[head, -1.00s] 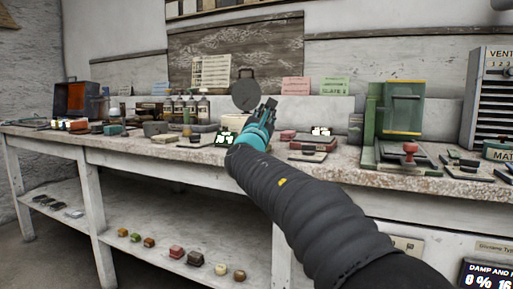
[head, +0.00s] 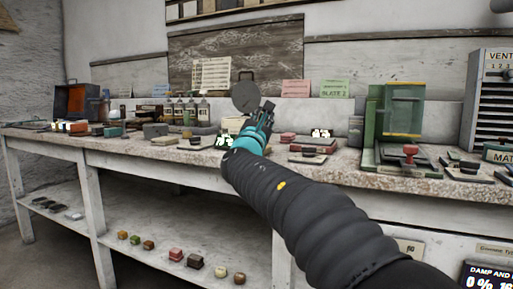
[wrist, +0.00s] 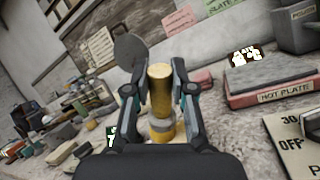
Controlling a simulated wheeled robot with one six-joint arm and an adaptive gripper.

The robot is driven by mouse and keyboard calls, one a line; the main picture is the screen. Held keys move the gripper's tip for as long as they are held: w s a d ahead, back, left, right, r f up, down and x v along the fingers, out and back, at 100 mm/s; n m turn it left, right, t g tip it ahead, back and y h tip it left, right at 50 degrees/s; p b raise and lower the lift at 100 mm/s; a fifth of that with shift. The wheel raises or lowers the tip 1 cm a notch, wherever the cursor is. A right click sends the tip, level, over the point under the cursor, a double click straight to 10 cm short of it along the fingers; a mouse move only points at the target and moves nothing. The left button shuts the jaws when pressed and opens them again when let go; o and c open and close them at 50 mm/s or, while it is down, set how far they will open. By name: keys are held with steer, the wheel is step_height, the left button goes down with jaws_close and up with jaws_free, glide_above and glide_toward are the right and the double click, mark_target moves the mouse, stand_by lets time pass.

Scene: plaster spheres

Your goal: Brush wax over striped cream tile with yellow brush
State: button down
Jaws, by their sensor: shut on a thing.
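My gripper (wrist: 160,82) is shut on a yellow cylinder, which I take to be the yellow brush (wrist: 160,95), held between its two fingers. A grey band and another yellow part show below it; I cannot tell whether these belong to the brush. In the head view my gripper (head: 267,106) is above the back middle of the bench, and the brush is hidden there. I cannot make out a striped cream tile or the wax in either view.
A dark round disc (wrist: 130,50) stands just behind my gripper. A green press (head: 402,110) stands right on the cluttered bench (head: 455,188). Bottles (head: 185,108) stand left.

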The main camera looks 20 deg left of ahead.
steer(key=w, duration=0.3)
steer(key=shift+d+p, duration=0.1)
steer(key=shift+p, duration=0.25)
steer(key=shift+s+r, duration=0.1)
steer(key=shift+s+r, duration=0.6)
steer(key=shift+s, duration=0.3)
steer(key=shift+d+f+b, duration=0.35)
steer(key=shift+d+b, duration=0.15)
steer(key=shift+d, duration=0.05)
steer(key=shift+s+d+f, duration=0.1)
steer(key=shift+d+f, duration=0.15)
steer(key=shift+d, duration=0.7)
